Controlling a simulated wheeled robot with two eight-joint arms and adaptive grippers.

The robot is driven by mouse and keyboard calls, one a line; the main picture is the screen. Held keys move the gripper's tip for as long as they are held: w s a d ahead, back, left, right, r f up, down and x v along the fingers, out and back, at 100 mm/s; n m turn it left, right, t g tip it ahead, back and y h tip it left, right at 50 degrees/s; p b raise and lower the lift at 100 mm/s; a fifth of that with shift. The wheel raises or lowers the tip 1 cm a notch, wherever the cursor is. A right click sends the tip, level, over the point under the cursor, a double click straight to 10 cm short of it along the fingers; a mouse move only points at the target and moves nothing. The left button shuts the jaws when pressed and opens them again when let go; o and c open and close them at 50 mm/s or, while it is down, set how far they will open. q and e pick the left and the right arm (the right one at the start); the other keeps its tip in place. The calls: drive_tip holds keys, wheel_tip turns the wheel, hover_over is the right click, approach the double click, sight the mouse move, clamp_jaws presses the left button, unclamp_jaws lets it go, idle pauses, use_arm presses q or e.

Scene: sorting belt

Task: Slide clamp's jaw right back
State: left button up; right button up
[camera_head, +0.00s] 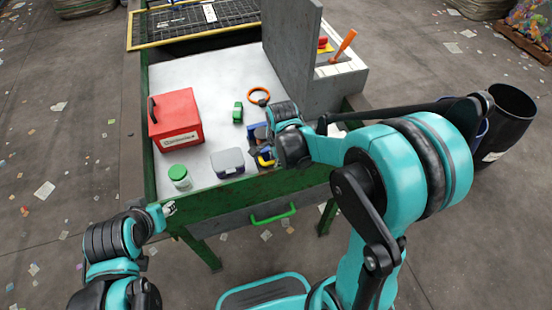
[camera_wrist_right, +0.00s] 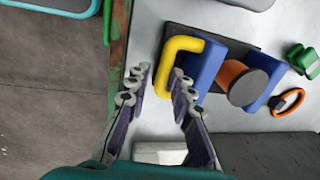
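The clamp shows in the right wrist view with a dark base, two blue jaws (camera_wrist_right: 204,68) and a yellow bent handle (camera_wrist_right: 188,43). An orange cylinder (camera_wrist_right: 231,72) with a dark round end lies between the jaws. In the head view the clamp (camera_head: 266,158) is partly hidden by my right gripper (camera_head: 268,141). In the right wrist view the right gripper's fingers (camera_wrist_right: 160,82) are apart, with the near leg of the yellow handle between the tips; contact cannot be told. My left gripper (camera_head: 168,209) is at the table's front left, away from the clamp; its opening is too small to judge.
On the white table (camera_head: 215,70) stand a red box (camera_head: 175,118), a green-lidded jar (camera_head: 180,177), a grey container (camera_head: 228,163), a green piece (camera_head: 238,112) and an orange ring (camera_head: 258,96). A grey upright panel (camera_head: 291,45) bounds the right side. A green drawer handle (camera_head: 272,215) juts from the front.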

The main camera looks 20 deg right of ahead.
drive_tip(key=shift+r, duration=0.1)
wheel_tip(320, 180, up, 12)
drive_tip(key=s, duration=0.2)
drive_tip(key=shift+f, duration=0.2)
drive_tip(key=shift+s+d, duration=0.1)
idle(0.4)
drive_tip(key=s+d+n+t, duration=0.1)
drive_tip(key=s+n+t, duration=0.4)
drive_tip(key=s+n, duration=0.6)
drive_tip(key=shift+s+d+f+n+b, duration=0.25)
drive_tip(key=shift+d+n+b, duration=0.15)
drive_tip(key=shift+n, duration=2.8)
drive_tip(key=shift+s, duration=0.1)
